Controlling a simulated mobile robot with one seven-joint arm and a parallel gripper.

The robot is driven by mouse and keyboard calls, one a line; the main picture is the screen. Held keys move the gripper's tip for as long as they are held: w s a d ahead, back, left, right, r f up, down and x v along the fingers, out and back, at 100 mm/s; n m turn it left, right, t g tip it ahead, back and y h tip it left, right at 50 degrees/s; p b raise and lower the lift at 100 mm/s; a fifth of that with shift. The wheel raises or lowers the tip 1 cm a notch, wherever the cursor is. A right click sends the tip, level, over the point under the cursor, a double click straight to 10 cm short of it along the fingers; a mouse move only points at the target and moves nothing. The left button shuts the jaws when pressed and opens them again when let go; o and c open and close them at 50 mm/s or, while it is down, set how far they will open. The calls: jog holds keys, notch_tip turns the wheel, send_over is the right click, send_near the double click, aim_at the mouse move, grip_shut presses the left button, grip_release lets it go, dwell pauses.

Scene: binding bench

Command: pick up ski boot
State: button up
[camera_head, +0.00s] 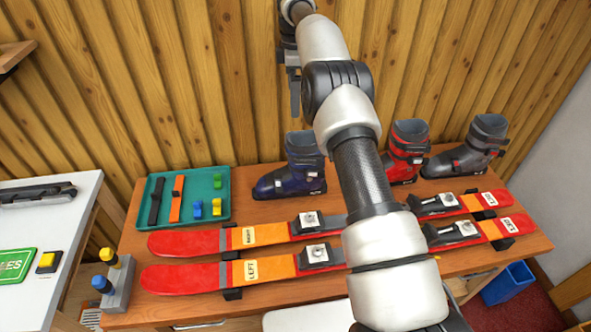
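Three ski boots stand upright in a row at the back of the wooden bench. The dark blue boot (291,178) is left of my arm. The red and black boot (407,150) is just right of my arm, which hides part of its left side. The grey boot (468,152) is farthest right. My gripper (295,108) points down in front of the wood wall, appearing above the blue boot in the picture and apart from it. Its fingers show nearly edge-on, so their opening cannot be seen. No object shows in it.
Two red and orange skis (190,278) with bindings lie across the bench (262,213) in front of the boots. A teal tray (222,181) holds straps and small blocks at left. A grey block (117,288) with two coloured knobs stands front left. My arm crosses above the skis.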

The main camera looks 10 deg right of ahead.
aim_at(295, 134)
jog(key=shift+n, duration=0.5)
jog(key=f+b, duration=0.3)
jog(key=f, duration=0.4)
jog(key=f+b, duration=0.3)
jog(key=f, duration=0.5)
jog(key=shift+w+d+f+b, duration=0.1)
jog(key=shift+w+d+b, duration=0.1)
jog(key=shift+b, duration=0.1)
jog(key=f, duration=0.6)
jog(key=shift+s+d, duration=0.15)
jog(key=shift+d, duration=0.1)
jog(key=c, duration=2.2)
jog(key=shift+o, duration=0.2)
jog(key=shift+r, duration=0.2)
